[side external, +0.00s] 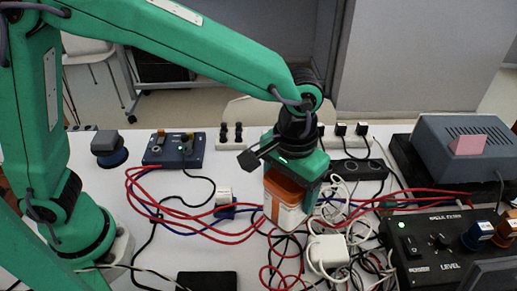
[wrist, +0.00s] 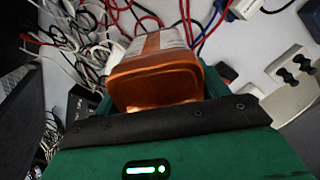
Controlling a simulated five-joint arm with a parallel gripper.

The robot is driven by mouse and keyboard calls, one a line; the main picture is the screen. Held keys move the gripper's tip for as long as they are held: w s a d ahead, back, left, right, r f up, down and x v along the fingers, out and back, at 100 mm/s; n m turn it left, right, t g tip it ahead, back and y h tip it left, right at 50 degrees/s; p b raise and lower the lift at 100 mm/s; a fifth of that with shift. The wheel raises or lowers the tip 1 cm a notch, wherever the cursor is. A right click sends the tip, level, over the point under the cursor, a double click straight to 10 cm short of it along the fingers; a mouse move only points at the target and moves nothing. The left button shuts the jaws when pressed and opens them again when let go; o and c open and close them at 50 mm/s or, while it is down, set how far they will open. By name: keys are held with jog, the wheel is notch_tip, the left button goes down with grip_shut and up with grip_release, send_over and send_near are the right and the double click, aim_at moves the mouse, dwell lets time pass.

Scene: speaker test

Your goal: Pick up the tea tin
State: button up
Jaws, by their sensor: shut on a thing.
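The tea tin (side external: 284,207) is a box with an orange top part and a white lower part, right of the middle of the table in the side view. My gripper (side external: 294,176) comes down over its top from above and is shut on it. The tin looks roughly upright; I cannot tell whether its base touches the table. In the wrist view the orange end of the tin (wrist: 156,82) faces the camera, at the edge of my gripper (wrist: 160,112). The jaws hide part of the tin.
Red, black and white cables (side external: 185,215) lie around the tin. A white adapter (side external: 328,251) is close in front. A black LEVEL box (side external: 440,245) and grey device (side external: 465,148) stand at the right. A blue box (side external: 174,149) is behind left.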

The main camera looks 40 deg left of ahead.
jog(key=shift+s+d+r, duration=0.2)
jog(key=shift+s+r, duration=0.05)
jog(key=shift+s, duration=0.05)
dwell(0.5)
